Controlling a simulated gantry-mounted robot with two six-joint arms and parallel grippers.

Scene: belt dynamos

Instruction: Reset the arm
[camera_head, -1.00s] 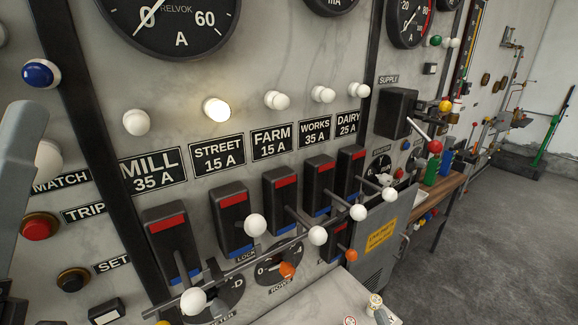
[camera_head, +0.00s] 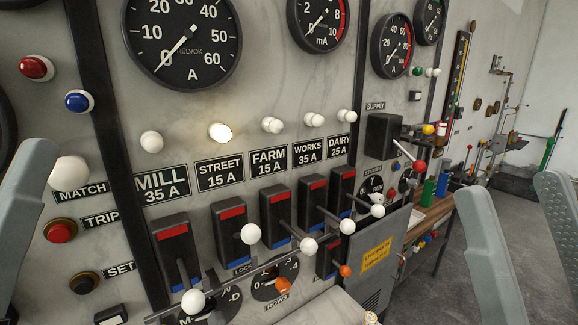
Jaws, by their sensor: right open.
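My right gripper (camera_head: 512,188) is at the right side of the head view. Its two grey fingers stand well apart with nothing between them. It is in front of the floor and the far bench, clear of the panel's levers. At the left edge, one grey finger of my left gripper (camera_head: 38,165) shows in front of the panel; its other finger is out of frame. A row of white-knobbed switch levers runs along the panel, from the MILL lever (camera_head: 193,301) to the DAIRY lever (camera_head: 377,211). No finger visibly touches a lever.
Round dials (camera_head: 182,40) sit above white lamps; the STREET lamp (camera_head: 220,133) is lit. Red and black push buttons (camera_head: 60,231) are at the left. Open floor lies beyond.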

